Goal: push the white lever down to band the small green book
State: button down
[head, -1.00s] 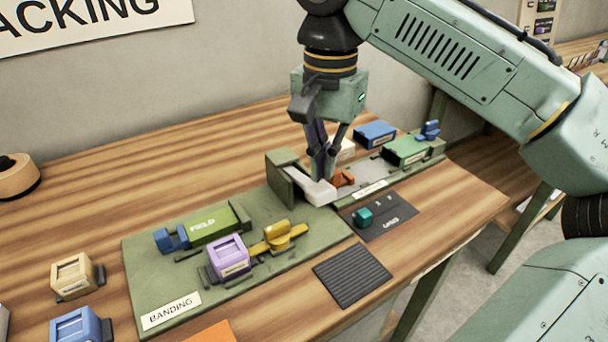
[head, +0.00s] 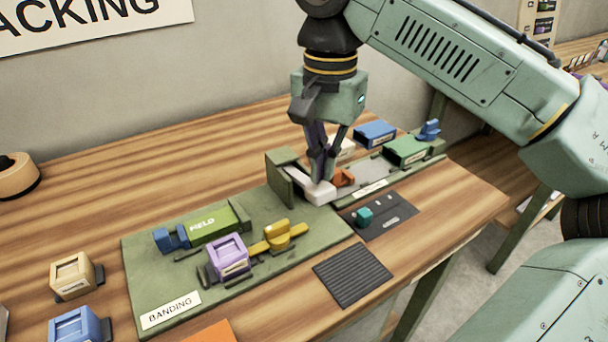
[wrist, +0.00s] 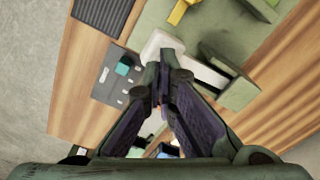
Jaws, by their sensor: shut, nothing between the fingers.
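The white lever (head: 317,191) sticks out from a green upright block (head: 281,178) at the right end of the green banding board (head: 160,273). It lies low, close to the board, and also shows in the wrist view (wrist: 162,44). My gripper (head: 322,178) is shut and empty, pointing down with its fingertips at the lever. In the wrist view the fingertips (wrist: 163,108) overlap the lever; I cannot tell whether they touch it. The small green book (head: 212,224), marked FIELD, lies on the board between a blue clamp (head: 171,239) and a dark green stop (head: 240,215).
A purple block (head: 228,257) and a yellow piece (head: 278,236) sit in front of the book. Right of the lever are an orange piece (head: 343,178), a dark panel with a teal knob (head: 363,216) and another green book (head: 405,150). A ridged black mat (head: 352,275) lies near the front edge.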

aim_at(324, 184)
jog(key=shift+f+b, duration=1.7)
jog(key=shift+f, duration=1.65)
jog(key=shift+r, duration=0.15)
notch_tip(324, 184, up, 9)
jog(key=p, duration=0.8)
jog(key=shift+p, duration=0.3)
dwell(0.4)
